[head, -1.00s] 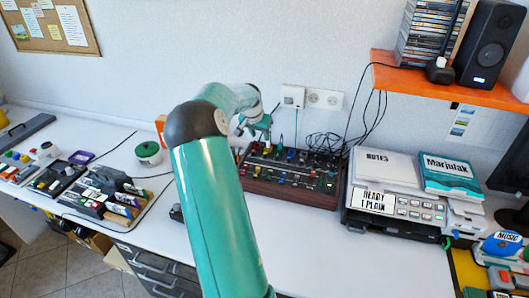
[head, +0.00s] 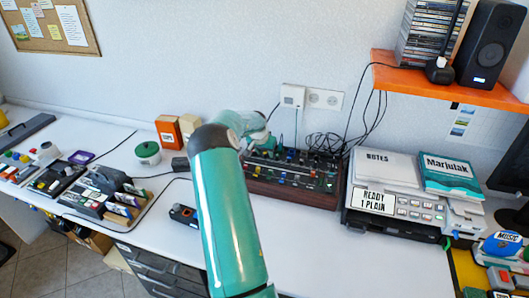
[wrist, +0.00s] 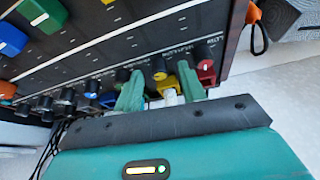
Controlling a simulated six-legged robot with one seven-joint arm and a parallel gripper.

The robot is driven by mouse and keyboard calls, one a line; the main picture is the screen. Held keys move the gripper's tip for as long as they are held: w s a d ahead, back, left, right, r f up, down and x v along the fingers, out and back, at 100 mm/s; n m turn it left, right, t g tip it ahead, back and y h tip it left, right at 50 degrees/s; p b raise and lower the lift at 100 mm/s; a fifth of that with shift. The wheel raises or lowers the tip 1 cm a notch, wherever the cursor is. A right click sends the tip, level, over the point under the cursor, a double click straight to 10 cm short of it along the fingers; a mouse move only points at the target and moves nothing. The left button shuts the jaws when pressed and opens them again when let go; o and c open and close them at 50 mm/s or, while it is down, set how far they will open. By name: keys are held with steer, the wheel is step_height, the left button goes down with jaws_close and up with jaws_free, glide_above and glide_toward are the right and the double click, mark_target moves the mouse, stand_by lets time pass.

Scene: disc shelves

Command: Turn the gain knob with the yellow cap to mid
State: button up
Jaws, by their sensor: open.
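The dark mixer panel (head: 325,183) with wooden sides stands on the desk by the wall in the head view. In the wrist view, a small dark knob with a yellow cap (wrist: 160,76) stands in a row of knobs near the panel's edge. A larger yellow part (wrist: 168,83) is just beside it. My gripper (wrist: 160,88) is open. Its two green fingers stand on either side of these yellow parts, with no clear contact. The knob's pointer is too small to read. In the head view my arm hides the fingers and this knob.
A red knob (wrist: 206,70) is close to the right finger, and a blue knob (wrist: 108,98) is by the left one. Black cables (head: 325,143) lie behind the mixer. A printer (head: 395,218) stands to its right.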

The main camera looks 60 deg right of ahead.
jaws_close()
